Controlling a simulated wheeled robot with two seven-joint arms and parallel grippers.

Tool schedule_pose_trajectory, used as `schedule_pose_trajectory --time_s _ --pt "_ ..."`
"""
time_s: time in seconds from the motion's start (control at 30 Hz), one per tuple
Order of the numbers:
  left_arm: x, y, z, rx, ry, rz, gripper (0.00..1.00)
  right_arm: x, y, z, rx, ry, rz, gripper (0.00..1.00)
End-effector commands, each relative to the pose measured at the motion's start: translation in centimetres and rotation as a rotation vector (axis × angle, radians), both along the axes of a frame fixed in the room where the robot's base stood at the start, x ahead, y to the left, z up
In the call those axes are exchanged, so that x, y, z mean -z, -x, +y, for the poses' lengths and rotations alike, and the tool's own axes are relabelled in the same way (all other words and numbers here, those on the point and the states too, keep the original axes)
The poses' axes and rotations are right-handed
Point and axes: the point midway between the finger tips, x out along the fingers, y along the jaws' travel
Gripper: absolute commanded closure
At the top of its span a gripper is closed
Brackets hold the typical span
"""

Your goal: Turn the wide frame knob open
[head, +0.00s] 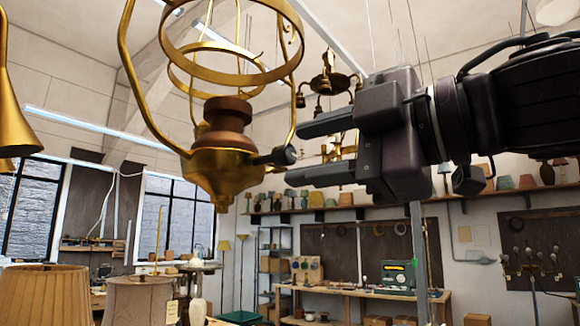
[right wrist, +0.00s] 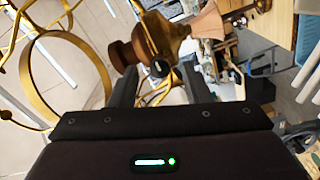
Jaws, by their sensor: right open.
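A brass lamp frame (head: 222,172) with wide rings and a brown wooden collar hangs at the left centre of the head view. A dark knob (head: 279,156) on a short stem sticks out from the right side of its brass body. My right gripper (head: 294,152) comes in from the right, its two dark fingers apart, one above and one below the knob's level. In the right wrist view the knob (right wrist: 160,69) shows end-on between the spread fingers. I cannot tell whether either finger touches it. My left gripper is not in view.
Brass ring hoops (head: 225,60) rise above the knob, and a side arm of the frame passes close to my upper finger. Another brass lamp (head: 330,85) hangs behind my gripper. Lampshades (head: 140,300) stand below at the left. A workbench (head: 350,292) is far behind.

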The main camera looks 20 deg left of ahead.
Motion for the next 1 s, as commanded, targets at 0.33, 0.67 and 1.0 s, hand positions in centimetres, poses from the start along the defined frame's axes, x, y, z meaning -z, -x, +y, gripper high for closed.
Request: schedule_pose_trajectory --time_s 0.33,0.67,1.0 --pt "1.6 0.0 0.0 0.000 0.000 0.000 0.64 0.1 1.3 -3.6 0.000 0.000 0.001 0.57" --pt "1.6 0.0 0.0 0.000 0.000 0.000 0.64 0.0 1.3 -3.7 0.000 0.001 0.001 0.57" --pt "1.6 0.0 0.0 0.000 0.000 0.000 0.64 0.8 -1.2 -3.8 -0.004 -0.031 0.046 0.57"
